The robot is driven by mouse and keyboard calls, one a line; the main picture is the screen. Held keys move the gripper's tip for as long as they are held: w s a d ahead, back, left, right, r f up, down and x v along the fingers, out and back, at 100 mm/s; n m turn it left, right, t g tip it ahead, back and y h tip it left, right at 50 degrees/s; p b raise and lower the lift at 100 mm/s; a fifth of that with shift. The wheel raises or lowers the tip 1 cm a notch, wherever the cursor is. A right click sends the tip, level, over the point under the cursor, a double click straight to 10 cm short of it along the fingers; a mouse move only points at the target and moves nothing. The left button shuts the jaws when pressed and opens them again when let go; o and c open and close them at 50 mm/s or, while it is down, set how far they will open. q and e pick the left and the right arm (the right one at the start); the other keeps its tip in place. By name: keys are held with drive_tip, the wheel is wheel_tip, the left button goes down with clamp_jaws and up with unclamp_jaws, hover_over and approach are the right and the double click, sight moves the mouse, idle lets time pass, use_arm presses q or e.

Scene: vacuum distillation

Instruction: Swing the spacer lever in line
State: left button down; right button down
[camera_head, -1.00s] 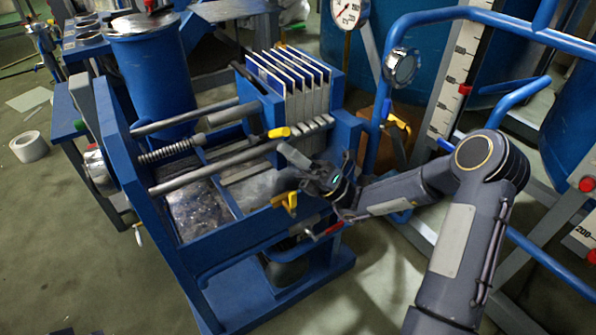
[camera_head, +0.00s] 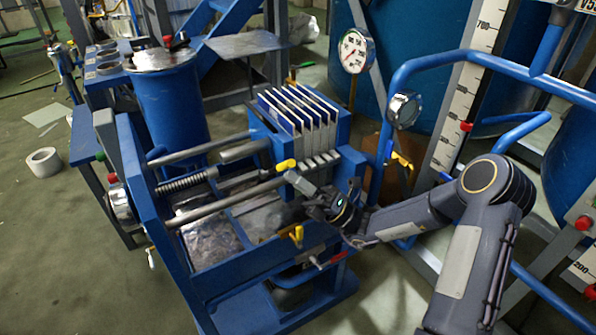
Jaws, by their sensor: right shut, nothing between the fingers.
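A blue filter press (camera_head: 262,262) stands in the middle, with a stack of pale plates (camera_head: 302,108) at its right end. A yellow-handled lever (camera_head: 287,164) sits beside the plates, at the end of the rods; I take it for the spacer lever. A second yellow handle (camera_head: 298,236) is lower on the front side. My right gripper (camera_head: 297,183) is shut and empty, just below the upper yellow handle; I cannot tell whether it touches. It partly hides the front rail. My left gripper is not in view.
A threaded ram (camera_head: 185,182) and long rods run across the press. A blue drum (camera_head: 172,100) stands behind left. Blue pipe rails, a gauge (camera_head: 356,50) and a scale board (camera_head: 470,85) crowd the right. The floor at lower left is clear.

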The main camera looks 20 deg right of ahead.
drive_tip(key=w+r+m+h+p, duration=0.2)
drive_tip(key=p, duration=0.5)
drive_tip(key=w+a+r+m+h+p, duration=0.1)
drive_tip(key=w+r+m+h+p, duration=0.1)
drive_tip(key=p, duration=0.6)
drive_tip(key=w+a+r+m+g+h+p, duration=0.1)
drive_tip(key=w+r+m+h+p, duration=0.2)
drive_tip(key=p, duration=0.4)
drive_tip(key=shift+r+m+h+p, duration=0.15)
drive_tip(key=shift+m+h+p, duration=0.15)
drive_tip(key=shift+h+p, duration=0.1)
drive_tip(key=shift+w+a+m+g+h+p, duration=0.1)
drive_tip(key=shift+w+m+g+h+p, duration=0.3)
drive_tip(key=shift+w+p, duration=0.25)
drive_tip(key=shift+s, duration=0.1)
